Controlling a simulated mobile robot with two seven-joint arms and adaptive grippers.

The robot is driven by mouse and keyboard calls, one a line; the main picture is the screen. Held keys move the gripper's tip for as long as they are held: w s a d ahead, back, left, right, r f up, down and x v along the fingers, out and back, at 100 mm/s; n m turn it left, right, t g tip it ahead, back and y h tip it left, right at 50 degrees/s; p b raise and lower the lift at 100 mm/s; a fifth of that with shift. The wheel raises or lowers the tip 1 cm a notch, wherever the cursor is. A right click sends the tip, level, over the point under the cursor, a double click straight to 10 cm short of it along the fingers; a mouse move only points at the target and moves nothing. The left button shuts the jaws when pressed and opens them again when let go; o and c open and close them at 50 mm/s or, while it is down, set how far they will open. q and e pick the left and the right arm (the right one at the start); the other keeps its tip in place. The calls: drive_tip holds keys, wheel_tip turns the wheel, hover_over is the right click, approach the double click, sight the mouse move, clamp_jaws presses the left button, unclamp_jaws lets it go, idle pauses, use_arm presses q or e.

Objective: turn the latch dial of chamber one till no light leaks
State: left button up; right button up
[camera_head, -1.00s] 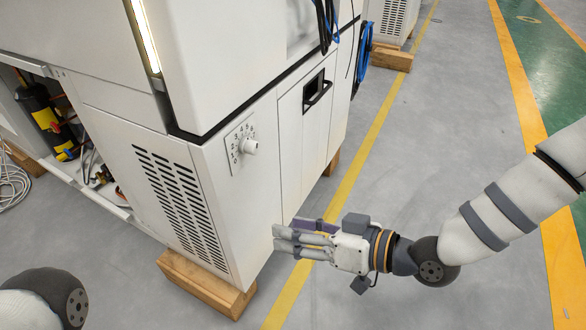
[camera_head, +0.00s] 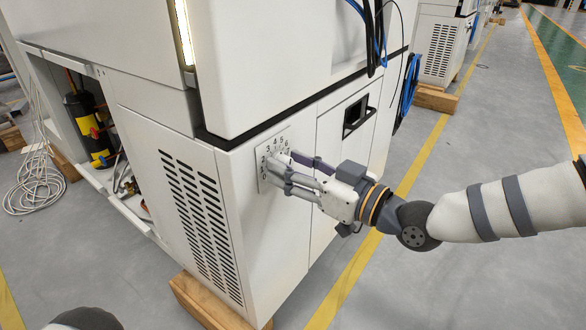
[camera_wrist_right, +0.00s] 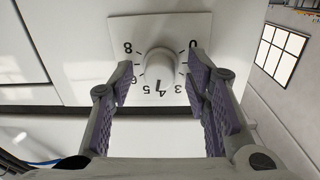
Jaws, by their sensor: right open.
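The latch dial is a white round knob (camera_wrist_right: 160,68) on a pale plate with printed numbers (camera_wrist_right: 118,28). A dark mark on the knob points down in the wrist view, near the 4. My right gripper (camera_head: 283,167) is open at the dial. In the wrist view its purple-padded fingers (camera_wrist_right: 160,83) stand either side of the knob, apparently with a gap on each side. My left gripper is out of view.
The white chamber cabinet (camera_head: 270,235) stands on wooden blocks (camera_head: 205,302). A vent grille (camera_head: 195,210) is left of the dial and a recessed handle (camera_head: 356,114) right of it. Blue and black cables (camera_head: 408,85) hang further right. The floor at right is open.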

clamp_jaws()
drive_tip(key=m, duration=0.4)
unclamp_jaws()
drive_tip(key=v, duration=1.2)
drive_tip(key=shift+d+r, duration=0.1)
drive_tip(key=shift+r, duration=0.1)
